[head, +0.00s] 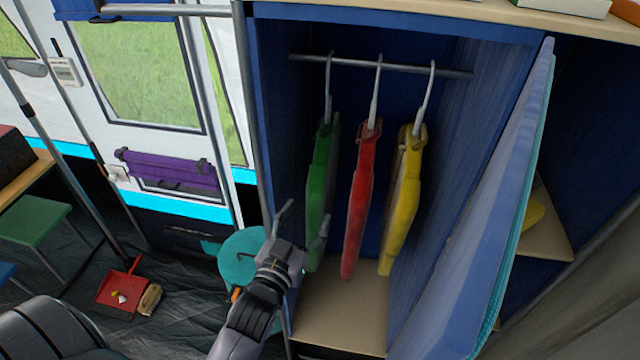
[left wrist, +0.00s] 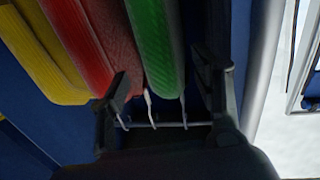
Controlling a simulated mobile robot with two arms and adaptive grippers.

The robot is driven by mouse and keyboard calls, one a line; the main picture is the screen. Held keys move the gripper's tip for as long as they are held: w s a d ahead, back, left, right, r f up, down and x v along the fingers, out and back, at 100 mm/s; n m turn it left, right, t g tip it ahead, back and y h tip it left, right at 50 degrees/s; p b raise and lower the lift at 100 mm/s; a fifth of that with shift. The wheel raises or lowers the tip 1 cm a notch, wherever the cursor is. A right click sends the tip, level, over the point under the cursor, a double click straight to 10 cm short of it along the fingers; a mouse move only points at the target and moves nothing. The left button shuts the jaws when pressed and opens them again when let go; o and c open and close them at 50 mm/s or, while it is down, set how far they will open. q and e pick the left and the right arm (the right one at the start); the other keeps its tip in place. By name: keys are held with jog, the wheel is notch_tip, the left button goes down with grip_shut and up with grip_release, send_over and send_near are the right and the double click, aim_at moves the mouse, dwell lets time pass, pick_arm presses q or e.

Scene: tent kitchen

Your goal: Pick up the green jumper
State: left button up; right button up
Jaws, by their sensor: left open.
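The green jumper (head: 319,185) hangs from a white hanger on the rail in the blue wardrobe, leftmost of three garments. My left gripper (head: 304,222) is open at the front left of the wardrobe, by the jumper's lower part. Its right finger overlaps the jumper in the head view. In the left wrist view, the green jumper (left wrist: 155,40) shows between the spread fingers of my left gripper (left wrist: 160,68). I cannot tell whether the fingers touch it. My right gripper is not in view.
The red jumper (head: 359,200) hangs close to the right of the green one, then the yellow jumper (head: 402,205). The open wardrobe door (head: 490,210) stands at the right. A teal round stool (head: 238,258) is left of the wardrobe. A red dustpan (head: 120,288) lies on the floor.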

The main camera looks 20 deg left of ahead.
aim_at(313, 208)
pick_arm(q)
jog(key=w+p, duration=0.2)
jog(key=w, duration=0.3)
jog(key=shift+r, duration=0.1)
jog(key=shift+w, duration=0.25)
jog(key=shift+s, duration=0.1)
jog(key=shift+c, duration=0.3)
grip_shut()
dwell(0.4)
